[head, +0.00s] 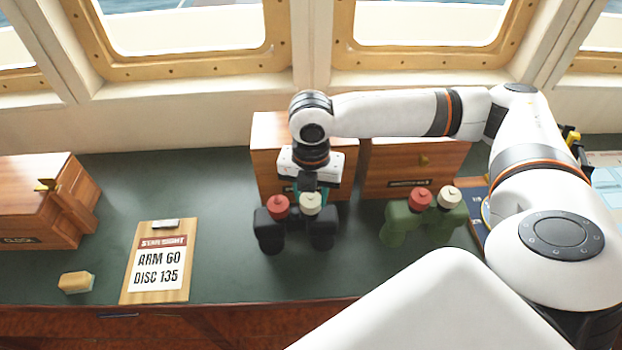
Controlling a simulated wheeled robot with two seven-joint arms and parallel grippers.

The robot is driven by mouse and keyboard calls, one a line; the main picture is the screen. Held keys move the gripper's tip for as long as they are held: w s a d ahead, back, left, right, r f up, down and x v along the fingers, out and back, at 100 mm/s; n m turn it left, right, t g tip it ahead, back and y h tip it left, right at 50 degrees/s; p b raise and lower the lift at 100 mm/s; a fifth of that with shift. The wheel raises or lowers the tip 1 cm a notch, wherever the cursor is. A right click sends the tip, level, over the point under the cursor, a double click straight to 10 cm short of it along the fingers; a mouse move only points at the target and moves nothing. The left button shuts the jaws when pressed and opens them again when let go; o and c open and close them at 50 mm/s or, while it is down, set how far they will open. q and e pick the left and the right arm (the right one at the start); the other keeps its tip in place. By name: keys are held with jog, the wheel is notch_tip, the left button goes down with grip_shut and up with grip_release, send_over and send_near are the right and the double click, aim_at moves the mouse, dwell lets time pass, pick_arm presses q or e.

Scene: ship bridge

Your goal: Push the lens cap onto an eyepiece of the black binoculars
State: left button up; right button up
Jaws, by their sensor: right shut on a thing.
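The black binoculars (295,234) stand on the green desktop in the middle of the head view. A red cap (278,207) is at their left eyepiece. A cream lens cap (311,204) is at their right eyepiece, but whether it is fully seated cannot be told. My right gripper (308,190) points down, its fingers shut at the top of the cream cap. The fingertips are small and partly hidden. My left gripper is out of view.
Green binoculars (424,224) with a red cap and a cream cap stand to the right. Wooden boxes (271,150) stand behind. A clipboard (158,262), a small tan block (76,282) and a wooden case (40,200) are at left. The desktop between clipboard and boxes is clear.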

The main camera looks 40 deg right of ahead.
dwell(0.4)
jog(key=o, duration=1)
jog(key=shift+o, duration=0.7)
jog(key=shift+o, duration=1.4)
notch_tip(320, 180, up, 5)
jog(key=p, duration=0.6)
jog(key=shift+f, duration=0.1)
jog(key=shift+r+p, duration=0.7)
jog(key=shift+r, duration=0.35)
